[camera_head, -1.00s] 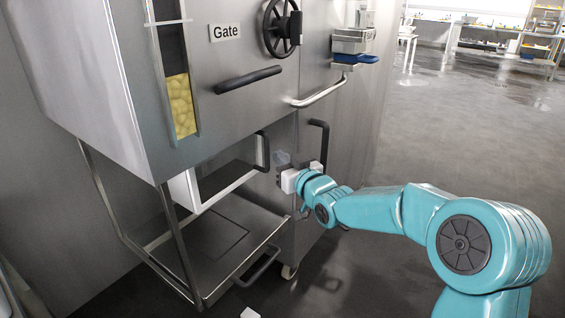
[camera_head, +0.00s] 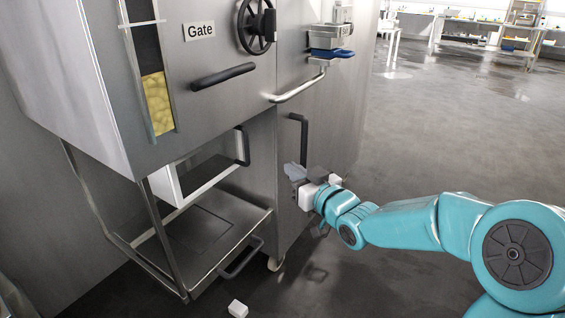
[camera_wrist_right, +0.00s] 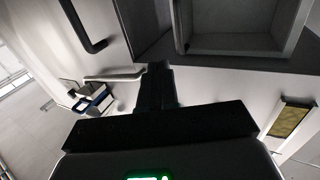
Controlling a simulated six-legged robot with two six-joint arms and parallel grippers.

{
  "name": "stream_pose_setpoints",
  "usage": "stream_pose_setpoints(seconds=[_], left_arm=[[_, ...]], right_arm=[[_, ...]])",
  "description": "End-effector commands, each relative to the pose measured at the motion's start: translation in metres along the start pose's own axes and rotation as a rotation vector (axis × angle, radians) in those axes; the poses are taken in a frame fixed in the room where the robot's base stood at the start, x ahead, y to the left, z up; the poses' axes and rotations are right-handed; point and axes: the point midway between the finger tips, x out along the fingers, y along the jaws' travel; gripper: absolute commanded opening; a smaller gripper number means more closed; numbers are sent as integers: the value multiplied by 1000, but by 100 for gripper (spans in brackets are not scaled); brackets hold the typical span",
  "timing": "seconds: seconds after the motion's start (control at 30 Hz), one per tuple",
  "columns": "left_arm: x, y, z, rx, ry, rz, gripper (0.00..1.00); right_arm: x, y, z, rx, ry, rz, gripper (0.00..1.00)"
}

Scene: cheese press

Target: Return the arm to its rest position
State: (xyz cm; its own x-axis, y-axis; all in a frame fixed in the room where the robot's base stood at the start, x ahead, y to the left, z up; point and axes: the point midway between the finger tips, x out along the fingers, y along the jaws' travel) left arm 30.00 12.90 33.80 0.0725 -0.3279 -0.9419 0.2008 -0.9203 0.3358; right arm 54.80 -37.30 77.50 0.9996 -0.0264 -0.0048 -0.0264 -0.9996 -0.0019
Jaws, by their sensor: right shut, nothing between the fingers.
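My right arm (camera_head: 420,222) is teal and reaches in from the right in the head view. My right gripper (camera_head: 292,172) is shut and empty. It is in front of the steel cheese press (camera_head: 335,140), near the vertical black handle on its lower panel, and whether it touches the panel cannot be told. In the right wrist view the closed fingers (camera_wrist_right: 155,80) point at the press, with an open white box-like compartment (camera_wrist_right: 235,45) beyond them. My left gripper is not in view.
A Gate label (camera_head: 199,30), black handwheel (camera_head: 257,26) and horizontal bar handle (camera_head: 222,76) are on the press. A lower shelf (camera_head: 215,240) sticks out with a handle. A small white block (camera_head: 238,308) lies on the floor. Open floor (camera_head: 450,120) is at the right.

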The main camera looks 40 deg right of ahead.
Motion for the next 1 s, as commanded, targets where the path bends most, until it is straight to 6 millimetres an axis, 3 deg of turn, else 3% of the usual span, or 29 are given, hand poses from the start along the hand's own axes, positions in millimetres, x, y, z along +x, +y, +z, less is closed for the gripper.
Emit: stream_pose_setpoints(seconds=[0.33,0.43,0.53,0.67,0.8,0.9,1.0], left_arm=[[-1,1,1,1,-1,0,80],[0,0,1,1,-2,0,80],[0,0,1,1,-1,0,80],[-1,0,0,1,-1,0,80],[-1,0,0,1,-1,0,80],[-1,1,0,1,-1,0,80],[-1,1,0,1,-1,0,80]], right_arm=[[-8,-2,1,1,-1,-10,0],[2,-20,27,24,-46,-52,0],[13,-55,83,77,-151,-120,0],[7,-109,180,184,-368,-183,0],[-31,-162,278,278,-642,-214,0],[-72,-193,337,325,-841,-220,0],[-118,-215,380,355,-1021,-215,0]])
